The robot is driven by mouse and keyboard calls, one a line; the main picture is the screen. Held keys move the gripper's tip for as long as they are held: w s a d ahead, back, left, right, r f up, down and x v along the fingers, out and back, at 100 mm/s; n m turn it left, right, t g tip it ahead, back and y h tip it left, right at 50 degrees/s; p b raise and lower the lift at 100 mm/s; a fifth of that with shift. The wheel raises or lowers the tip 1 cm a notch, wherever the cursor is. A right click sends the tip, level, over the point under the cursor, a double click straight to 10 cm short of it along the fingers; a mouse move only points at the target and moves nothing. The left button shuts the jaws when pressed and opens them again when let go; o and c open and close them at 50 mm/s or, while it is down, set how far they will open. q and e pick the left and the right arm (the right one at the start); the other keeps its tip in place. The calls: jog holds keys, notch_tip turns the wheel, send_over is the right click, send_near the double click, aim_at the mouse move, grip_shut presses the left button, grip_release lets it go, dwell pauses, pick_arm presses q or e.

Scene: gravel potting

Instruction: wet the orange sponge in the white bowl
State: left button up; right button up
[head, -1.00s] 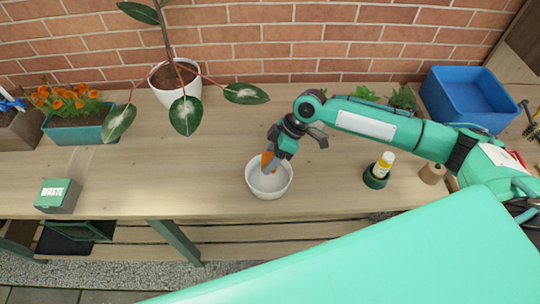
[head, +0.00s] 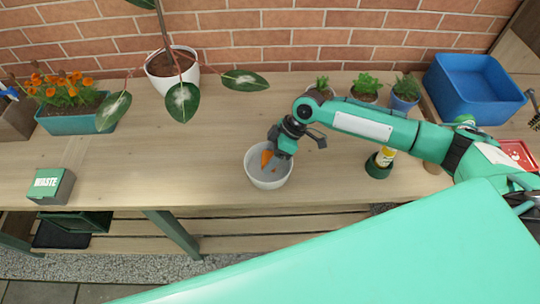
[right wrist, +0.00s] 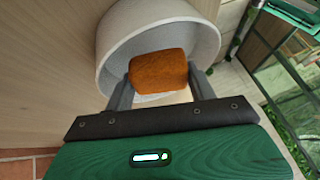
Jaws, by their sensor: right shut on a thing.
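The white bowl (head: 281,180) stands on the wooden bench, near its front edge. The orange sponge (head: 266,158) is inside the bowl's opening, between the fingers of my right gripper (head: 272,162). In the right wrist view the sponge (right wrist: 158,70) sits between the two fingers (right wrist: 160,88), which are shut on it, and the white bowl (right wrist: 118,45) curves behind it. I cannot tell from these views how deep the sponge reaches or whether it touches the bowl's floor. My left gripper is not in view.
A potted plant (head: 172,67) with long leaves stands behind the bowl. A bottle in a green holder (head: 379,165) stands right of the bowl, under my right arm. A blue bin (head: 475,90) and several small pots are at the back right.

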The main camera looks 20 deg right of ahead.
aim_at(270, 156)
jog(key=shift+r, duration=0.1)
notch_tip(270, 156, up, 7)
jog(key=p, duration=0.6)
jog(key=shift+p, duration=0.3)
jog(key=shift+r, duration=0.1)
dwell(1.9)
notch_tip(270, 156, up, 4)
jog(key=p, duration=0.3)
jog(key=shift+p, duration=0.35)
dwell(0.4)
